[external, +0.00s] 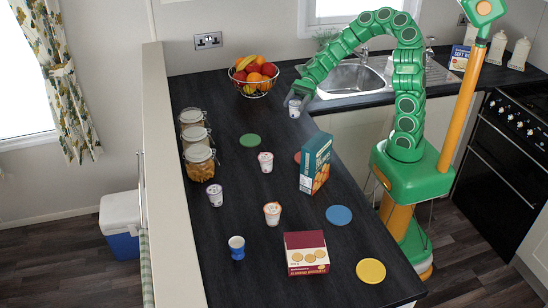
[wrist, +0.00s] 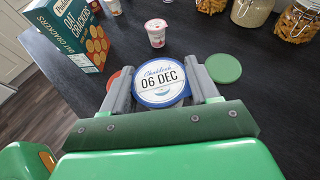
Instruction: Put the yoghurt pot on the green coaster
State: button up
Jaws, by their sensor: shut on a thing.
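My gripper (external: 298,95) is shut on a yoghurt pot (external: 295,108) and holds it above the far part of the dark worktop, near the fruit basket. In the wrist view my gripper (wrist: 163,88) has one finger on each side of the pot's white, blue-rimmed lid (wrist: 162,84), which reads "06 DEC"; the lid hides the pot's body. The green coaster (external: 250,140) lies flat and bare, nearer the camera and left of the held pot in the external view. It also shows right of the gripper in the wrist view (wrist: 223,68).
Other pots stand around: pink (external: 266,162), purple (external: 215,195) and orange (external: 272,213). A cracker box (external: 316,162) partly hides a red coaster (external: 297,157). Jars (external: 199,163) line the left edge, and a fruit basket (external: 253,76) stands behind. A blue coaster (external: 339,215) is bare.

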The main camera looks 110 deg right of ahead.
jog(key=w+a+r+m+t, duration=0.1)
jog(key=w+a+r, duration=0.15)
jog(key=w, duration=0.25)
send_over(251, 139)
jog(key=shift+m+h, duration=0.3)
jog(key=shift+h, duration=0.1)
jog(key=shift+w+a+f, duration=0.1)
jog(key=shift+w+f, duration=0.05)
jog(key=shift+f, duration=5.85)
jog(key=o, duration=1.1)
jog(key=shift+f, duration=0.15)
